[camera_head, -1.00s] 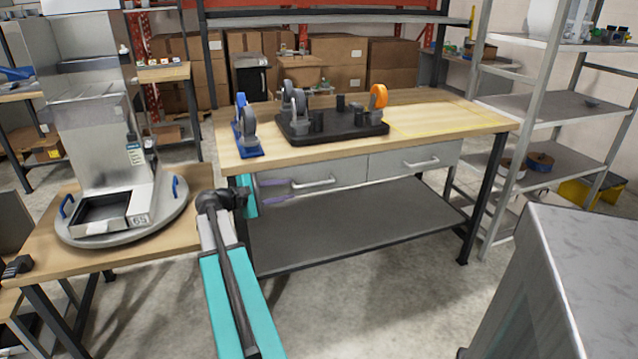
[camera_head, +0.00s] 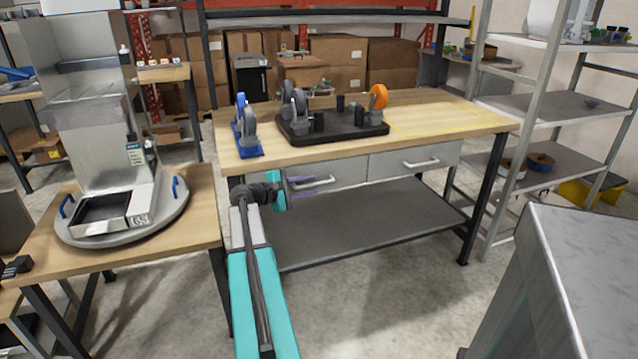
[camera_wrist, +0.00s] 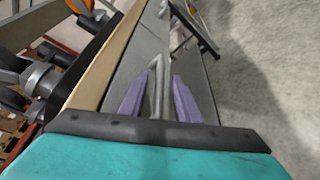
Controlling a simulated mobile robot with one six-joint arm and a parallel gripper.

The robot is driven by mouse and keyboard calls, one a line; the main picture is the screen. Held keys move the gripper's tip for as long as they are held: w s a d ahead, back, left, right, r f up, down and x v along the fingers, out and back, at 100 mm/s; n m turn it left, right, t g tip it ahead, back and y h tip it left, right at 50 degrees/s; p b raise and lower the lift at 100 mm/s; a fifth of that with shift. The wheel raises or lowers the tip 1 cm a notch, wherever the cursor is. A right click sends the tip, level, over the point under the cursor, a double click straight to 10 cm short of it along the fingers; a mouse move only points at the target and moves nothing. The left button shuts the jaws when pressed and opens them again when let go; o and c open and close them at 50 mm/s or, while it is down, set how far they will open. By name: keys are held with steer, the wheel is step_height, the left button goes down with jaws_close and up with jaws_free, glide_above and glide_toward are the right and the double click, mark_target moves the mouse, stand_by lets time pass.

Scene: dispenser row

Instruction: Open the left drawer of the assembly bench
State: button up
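The left drawer (camera_head: 345,174) of the assembly bench is a grey front under the wooden top, shut and level with the right drawer. Its pale bar handle (camera_head: 322,183) shows in the head view. My gripper (camera_head: 308,186) is at this handle, coming from the left, its purple fingers apart. In the wrist view the handle (camera_wrist: 158,88) runs between the two fingers of my gripper (camera_wrist: 158,88), with a gap on each side near the tips. Whether a finger touches the handle is not clear. My teal wrist hides the drawer's left end.
The right drawer (camera_head: 415,160) has its own handle. A lower shelf (camera_head: 360,220) lies beneath the drawers. On the bench top stand a black fixture board (camera_head: 335,134) and a blue stand (camera_head: 249,152). A side table (camera_head: 200,220) with a dispenser is to the left. A grey cabinet (camera_head: 585,260) is at front right.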

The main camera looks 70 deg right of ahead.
mark_target(313, 185)
steer(key=shift+x, duration=1.8)
